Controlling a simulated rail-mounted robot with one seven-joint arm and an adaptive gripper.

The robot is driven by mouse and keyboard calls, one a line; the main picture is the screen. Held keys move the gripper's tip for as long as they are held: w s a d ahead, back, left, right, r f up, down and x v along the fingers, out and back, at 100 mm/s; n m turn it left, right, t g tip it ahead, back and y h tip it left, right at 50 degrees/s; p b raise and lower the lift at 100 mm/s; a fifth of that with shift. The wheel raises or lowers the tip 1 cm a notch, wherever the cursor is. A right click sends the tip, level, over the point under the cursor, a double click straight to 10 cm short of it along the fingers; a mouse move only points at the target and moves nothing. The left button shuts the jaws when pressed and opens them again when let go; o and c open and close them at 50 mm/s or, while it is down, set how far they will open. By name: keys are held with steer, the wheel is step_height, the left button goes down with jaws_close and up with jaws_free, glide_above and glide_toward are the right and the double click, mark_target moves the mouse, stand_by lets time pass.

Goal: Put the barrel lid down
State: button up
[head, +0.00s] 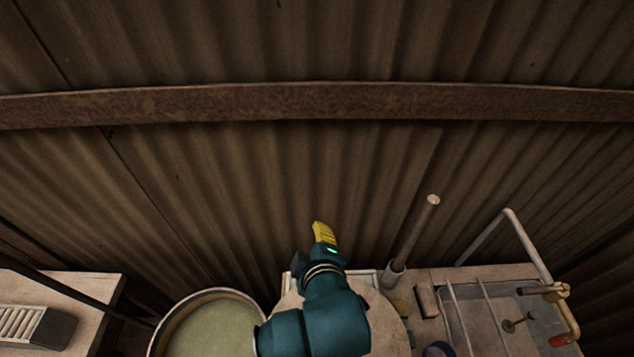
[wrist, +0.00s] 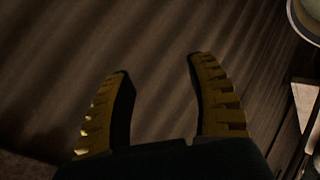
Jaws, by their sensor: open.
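My gripper (head: 321,231) points at the corrugated wall, with its yellow fingers raised in the head view. In the wrist view my gripper (wrist: 158,64) has its two fingers spread apart with nothing between them. A barrel (head: 158,335) stands at the lower left of my arm, its top uncovered and pale green inside. A pale round disc (head: 388,318), which looks like the barrel lid, lies partly under my arm on the right. My arm hides much of it, and my gripper is not touching it. A round rim (wrist: 300,24) shows at the upper right of the wrist view.
A sink (head: 480,325) with a brass tap (head: 545,290) is at the lower right. An upright pipe (head: 413,235) stands between my gripper and the sink. A pale table (head: 85,290) is at the left. The corrugated wall (head: 200,180) fills the back.

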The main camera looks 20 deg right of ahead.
steer(key=s+r+m+t, duration=0.2)
steer(key=r+m+t, duration=0.1)
steer(key=r, duration=0.7)
steer(key=s+a+r+m+t, duration=0.1)
steer(key=s+r+m+t, duration=0.2)
steer(key=r, duration=0.7)
steer(key=s+a+r+m+t, duration=0.1)
steer(key=s+r+m+t, duration=0.2)
steer(key=r, duration=0.7)
steer(key=m+t, duration=0.1)
steer(key=t, duration=0.1)
steer(key=shift+s+r+t+y, duration=0.15)
steer(key=shift+r+t+y, duration=0.15)
steer(key=shift+r+y, duration=0.1)
step_height(320, 180, up, 19)
steer(key=p, duration=1.8)
steer(key=shift+f+m+p, duration=0.15)
steer(key=shift+m+p, duration=0.15)
steer(key=shift+p, duration=0.1)
